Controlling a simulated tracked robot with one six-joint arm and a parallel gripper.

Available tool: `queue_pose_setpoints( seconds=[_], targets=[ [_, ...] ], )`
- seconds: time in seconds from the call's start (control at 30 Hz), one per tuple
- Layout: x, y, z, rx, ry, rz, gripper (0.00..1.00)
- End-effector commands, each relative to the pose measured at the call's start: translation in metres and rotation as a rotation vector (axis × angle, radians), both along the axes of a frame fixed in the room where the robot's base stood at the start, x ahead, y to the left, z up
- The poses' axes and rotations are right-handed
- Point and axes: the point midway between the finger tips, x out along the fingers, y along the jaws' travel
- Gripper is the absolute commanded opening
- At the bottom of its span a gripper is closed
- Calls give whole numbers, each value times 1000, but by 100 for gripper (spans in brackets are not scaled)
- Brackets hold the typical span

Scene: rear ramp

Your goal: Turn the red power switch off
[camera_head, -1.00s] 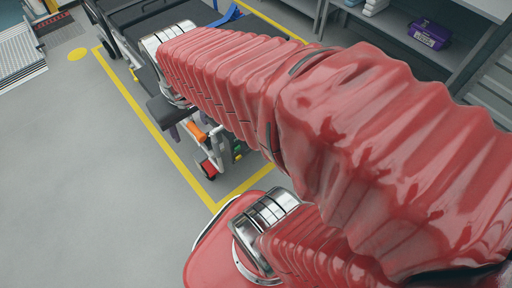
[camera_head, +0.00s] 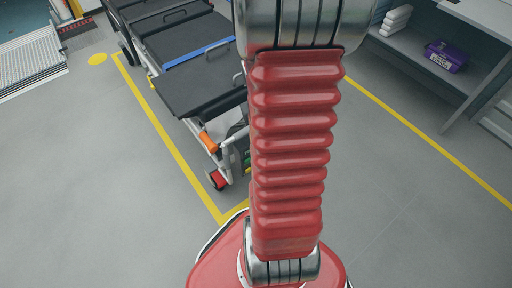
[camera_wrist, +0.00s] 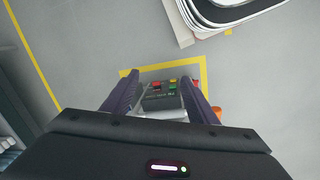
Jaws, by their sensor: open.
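In the wrist view, my gripper (camera_wrist: 160,77) is open, with one dark purple finger on each side and nothing between the tips. A dark control panel (camera_wrist: 153,103) with small red, yellow and green parts shows between and beyond the fingers. A small red part (camera_wrist: 156,84) at its upper edge may be the red power switch; its setting is too small to read. In the head view, the panel's coloured parts (camera_head: 246,160) show at the near end of the wheeled stretcher (camera_head: 198,93), partly behind my arm. My gripper is out of the head view.
An orange handle (camera_head: 208,142) and a wheel with red (camera_head: 217,180) are at the stretcher's near end. Yellow floor lines (camera_head: 165,130) surround it. A shelf (camera_head: 410,58) with a purple box (camera_head: 446,56) stands at upper right. Grey floor is clear at left and right.

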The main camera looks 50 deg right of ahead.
Motion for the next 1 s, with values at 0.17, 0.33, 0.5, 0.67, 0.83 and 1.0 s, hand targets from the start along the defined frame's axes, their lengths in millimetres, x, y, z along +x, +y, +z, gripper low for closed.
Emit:
queue_pose_setpoints(
  seconds=[0.17, 0.33, 0.5, 0.67, 0.83, 1.0],
  targets=[
    [-19, -35, -41, 8, 25, -29, 53],
    [-39, -64, -81, 13, 37, -41, 53],
    [-60, -89, -124, 19, 35, -45, 53],
    [-80, -108, -166, 24, 21, -45, 53],
    [-102, -122, -212, 31, -7, -36, 53],
    [-121, -130, -260, 36, -49, -23, 53]
  ],
)
